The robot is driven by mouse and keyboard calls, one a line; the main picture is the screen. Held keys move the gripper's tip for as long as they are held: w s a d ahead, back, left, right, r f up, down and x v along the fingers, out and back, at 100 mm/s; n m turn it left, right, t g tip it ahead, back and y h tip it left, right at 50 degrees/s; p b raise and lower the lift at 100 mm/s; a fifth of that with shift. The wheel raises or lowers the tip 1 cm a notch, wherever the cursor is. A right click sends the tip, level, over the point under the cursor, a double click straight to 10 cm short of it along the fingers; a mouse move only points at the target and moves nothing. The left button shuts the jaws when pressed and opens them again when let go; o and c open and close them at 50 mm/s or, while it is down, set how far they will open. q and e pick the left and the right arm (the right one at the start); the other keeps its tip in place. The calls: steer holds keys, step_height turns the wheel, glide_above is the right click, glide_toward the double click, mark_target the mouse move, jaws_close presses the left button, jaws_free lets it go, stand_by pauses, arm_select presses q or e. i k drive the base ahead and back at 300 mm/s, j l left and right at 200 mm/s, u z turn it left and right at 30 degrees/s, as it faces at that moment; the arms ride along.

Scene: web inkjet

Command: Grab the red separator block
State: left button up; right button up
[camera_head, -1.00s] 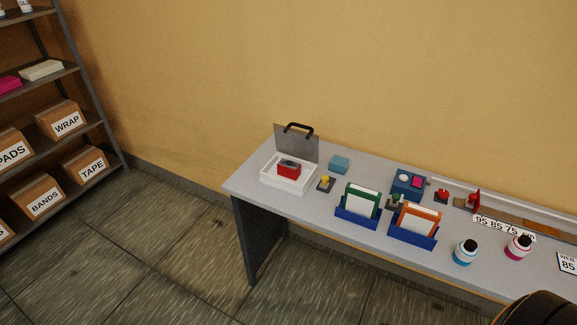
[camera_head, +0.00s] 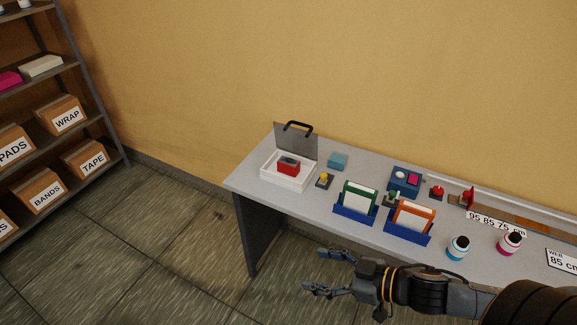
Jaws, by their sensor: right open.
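A red block (camera_head: 288,169) with a dark grey top sits inside a white open tray (camera_head: 271,178) at the left end of the grey table. A grey lid with a black handle (camera_head: 297,132) stands up at the tray's back. My right gripper (camera_head: 322,271) is open and empty. It is in front of the table's near edge, below and to the right of the tray in the picture, well apart from the red block. My left gripper is not in view.
On the table (camera_head: 250,177) are a yellow button (camera_head: 324,179), a teal block (camera_head: 338,161), blue holders with green (camera_head: 355,203) and orange (camera_head: 408,222) frames, and two bottles (camera_head: 458,247). A shelf (camera_head: 85,80) with labelled boxes stands at the left. The floor between is clear.

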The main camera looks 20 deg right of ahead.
mark_target(287, 165)
steer(key=i+l, duration=1.2)
steer(key=i, duration=0.1)
